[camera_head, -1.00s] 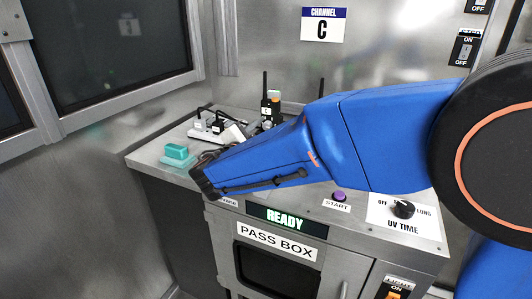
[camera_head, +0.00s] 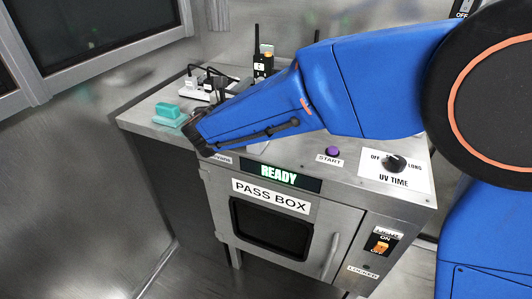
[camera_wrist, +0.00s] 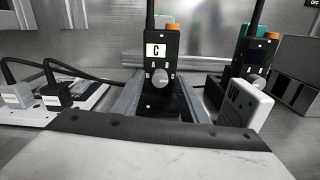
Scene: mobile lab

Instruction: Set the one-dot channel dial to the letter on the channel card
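In the wrist view, a black handheld radio (camera_wrist: 172,47) stands upright straight ahead, with an orange top piece and a white label reading C. Its round grey dial (camera_wrist: 160,77) sits below the label; the dots by it are too small to count. My gripper (camera_wrist: 160,80) is open, its two grey fingers apart to the left and right of the dial. I cannot tell whether they touch it. A second radio (camera_wrist: 262,58) stands at the right, partly hidden. The first radio (camera_head: 262,66) also shows in the head view, where my arm hides the fingers. The channel card is out of view now.
A white UV box (camera_wrist: 248,102) stands close to the right finger. A power strip with plugs (camera_wrist: 50,105) and cables lies left. The pass box counter (camera_head: 290,165) carries a teal block (camera_head: 168,112), a purple START button (camera_head: 332,152) and the UV TIME knob (camera_head: 394,163).

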